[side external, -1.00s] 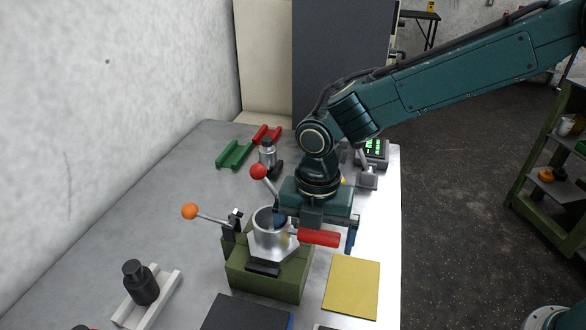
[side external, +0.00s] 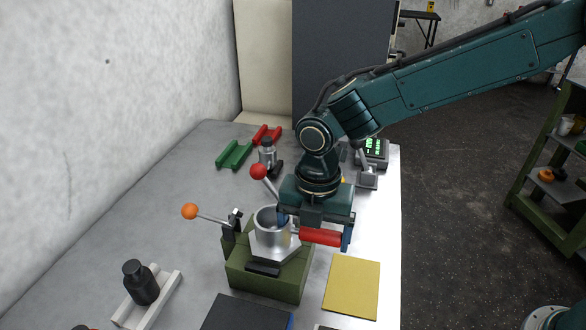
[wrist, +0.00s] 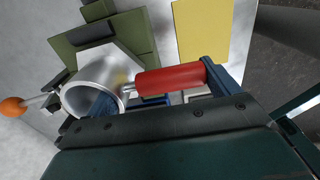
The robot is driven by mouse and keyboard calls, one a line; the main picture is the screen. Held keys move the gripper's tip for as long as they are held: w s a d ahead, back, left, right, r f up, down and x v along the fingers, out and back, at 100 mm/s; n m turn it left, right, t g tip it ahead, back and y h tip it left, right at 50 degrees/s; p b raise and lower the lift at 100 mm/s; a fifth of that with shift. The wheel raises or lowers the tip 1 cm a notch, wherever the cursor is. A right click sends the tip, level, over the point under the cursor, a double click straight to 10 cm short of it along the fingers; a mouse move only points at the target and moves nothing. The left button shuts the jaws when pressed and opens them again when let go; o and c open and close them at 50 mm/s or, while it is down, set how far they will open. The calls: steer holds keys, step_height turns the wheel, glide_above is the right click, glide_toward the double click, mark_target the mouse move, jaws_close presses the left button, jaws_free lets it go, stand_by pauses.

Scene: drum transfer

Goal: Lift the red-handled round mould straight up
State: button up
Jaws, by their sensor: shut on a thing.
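The round mould (side external: 272,240) is a grey metal cup with a red handle (side external: 321,238) pointing right. It stands upright at the green block fixture (side external: 262,284); I see no clear gap beneath it. My gripper (side external: 315,228) is above and shut on the mould. One blue finger is inside the cup and the other is at the handle's outer end. The cup's far inner wall is partly hidden.
A lever with an orange knob (side external: 190,211) stands left of the fixture, and a red-knobbed lever (side external: 258,172) behind it. A yellow plate (side external: 352,287) lies to the right. A black weight (side external: 140,283) sits on a white cradle. Open table lies to the left.

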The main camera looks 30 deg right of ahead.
step_height(320, 180, up, 20)
stand_by(0.6)
steer(key=shift+d+f, duration=0.1)
steer(key=shift+f, duration=0.05)
stand_by(0.6)
